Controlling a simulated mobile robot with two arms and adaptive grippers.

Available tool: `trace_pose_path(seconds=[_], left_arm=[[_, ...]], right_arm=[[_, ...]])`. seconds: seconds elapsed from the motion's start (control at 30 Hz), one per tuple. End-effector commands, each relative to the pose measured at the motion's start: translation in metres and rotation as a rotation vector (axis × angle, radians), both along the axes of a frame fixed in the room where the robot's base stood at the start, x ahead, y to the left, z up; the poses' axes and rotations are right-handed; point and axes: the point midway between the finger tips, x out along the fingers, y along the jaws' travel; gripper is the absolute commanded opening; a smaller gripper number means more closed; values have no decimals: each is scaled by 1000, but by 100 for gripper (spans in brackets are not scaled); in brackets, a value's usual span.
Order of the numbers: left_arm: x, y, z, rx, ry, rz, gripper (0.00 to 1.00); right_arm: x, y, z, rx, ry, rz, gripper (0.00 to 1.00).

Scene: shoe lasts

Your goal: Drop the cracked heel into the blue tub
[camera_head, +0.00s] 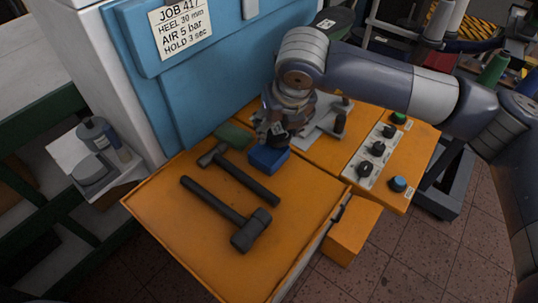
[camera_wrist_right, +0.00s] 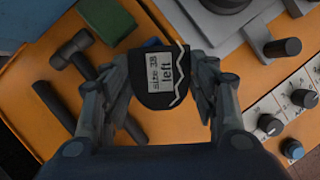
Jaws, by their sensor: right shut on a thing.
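The cracked heel (camera_wrist_right: 158,92) is a dark piece with a white zigzag line and a label reading "left" with a size line above. My right gripper (camera_wrist_right: 158,98) is shut on it, one finger at each side. In the head view the right gripper (camera_head: 277,132) points down with the dark heel (camera_head: 280,141) just above or at the far edge of the blue tub (camera_head: 267,161). The tub is small and stands on the orange bench. In the wrist view the heel hides most of the tub (camera_wrist_right: 152,43). My left gripper is not in view.
Two hammers (camera_head: 243,235) (camera_head: 238,172) lie on the orange bench (camera_head: 165,213) in front of the tub. A green block (camera_head: 233,135) is left of it. A control panel with knobs (camera_head: 377,148) is on the right. A blue machine front (camera_head: 190,85) rises behind.

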Motion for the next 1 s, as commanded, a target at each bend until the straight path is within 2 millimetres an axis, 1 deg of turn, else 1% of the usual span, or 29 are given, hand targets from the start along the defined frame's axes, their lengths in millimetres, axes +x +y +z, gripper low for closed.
trace_pose_path(seconds=[0.2,0.23,0.27,0.3,0.33,0.67,0.77,0.87,1.0], left_arm=[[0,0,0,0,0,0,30],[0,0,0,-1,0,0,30],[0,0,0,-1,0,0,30],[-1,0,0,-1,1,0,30],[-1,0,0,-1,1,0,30],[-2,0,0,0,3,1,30],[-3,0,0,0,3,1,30],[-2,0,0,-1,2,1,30],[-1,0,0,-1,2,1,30]], right_arm=[[0,0,0,0,-1,0,31],[0,0,0,0,-1,0,59],[0,0,0,1,-1,-1,66],[0,0,0,1,-1,-1,75],[0,0,0,1,-1,-1,78],[0,0,0,1,-1,-1,78],[-1,0,5,2,-1,-1,78],[-5,-2,18,3,-4,1,78],[-16,-5,44,3,-5,0,78]])
